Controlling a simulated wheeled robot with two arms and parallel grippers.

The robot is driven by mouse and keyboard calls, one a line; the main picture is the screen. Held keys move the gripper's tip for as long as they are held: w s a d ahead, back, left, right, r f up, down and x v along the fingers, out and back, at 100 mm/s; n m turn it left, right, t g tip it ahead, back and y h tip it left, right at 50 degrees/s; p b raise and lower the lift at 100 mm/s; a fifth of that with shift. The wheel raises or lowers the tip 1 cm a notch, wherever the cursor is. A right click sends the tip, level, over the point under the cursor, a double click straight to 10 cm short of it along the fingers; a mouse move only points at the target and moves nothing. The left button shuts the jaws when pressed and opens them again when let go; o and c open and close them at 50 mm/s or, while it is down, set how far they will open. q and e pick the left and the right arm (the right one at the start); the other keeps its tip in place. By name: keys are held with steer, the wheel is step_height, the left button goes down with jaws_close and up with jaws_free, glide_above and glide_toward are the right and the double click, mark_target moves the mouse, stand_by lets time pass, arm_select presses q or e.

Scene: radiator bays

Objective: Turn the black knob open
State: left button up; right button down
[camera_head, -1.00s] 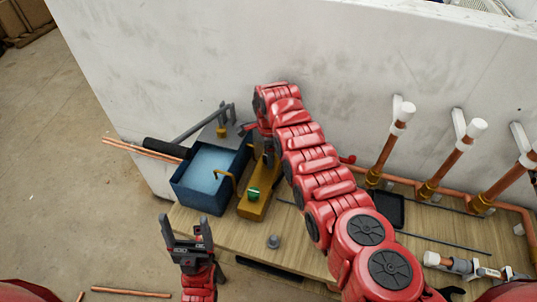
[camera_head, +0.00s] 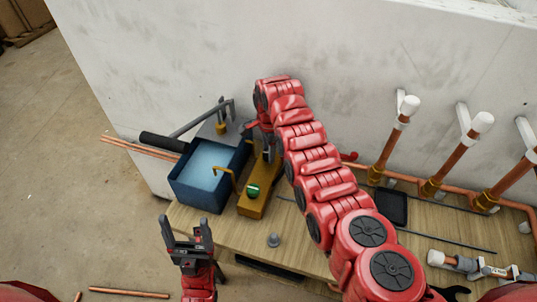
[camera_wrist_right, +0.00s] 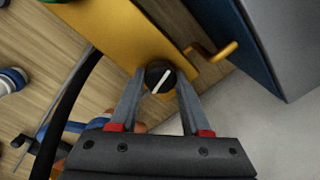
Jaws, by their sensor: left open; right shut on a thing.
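The black knob (camera_wrist_right: 160,76) with a white pointer line sits on the end of a yellow block (camera_wrist_right: 125,28) in the right wrist view. Its pointer line runs diagonally. My right gripper (camera_wrist_right: 159,80) is shut on the black knob, one finger on each side. In the head view my right gripper (camera_head: 266,148) is at the far end of the yellow block (camera_head: 254,207), and the knob is hidden there by my arm. My left gripper (camera_head: 187,225) is open and empty, in front of the bench's left end.
A green knob (camera_head: 253,190) is on the block's near end. A blue bin (camera_head: 199,198) stands just left, with a brass spout (camera_head: 227,172) beside it. Copper pipes with white caps (camera_head: 483,121) rise at right. A small grey part (camera_head: 273,240) lies on the bench.

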steer(key=n+b, duration=0.5)
steer(key=n, duration=0.1)
steer(key=shift+f, duration=0.2)
steer(key=n+b, duration=0.2)
steer(key=n, duration=0.1)
steer(key=shift+w+r+n+b, duration=0.1)
steer(key=shift+n+b, duration=0.4)
steer(key=shift+n, duration=0.5)
steer(key=shift+r+n, duration=0.15)
steer(key=shift+n, duration=2.05)
steer(key=shift+c, duration=1.8)
jaws_free()
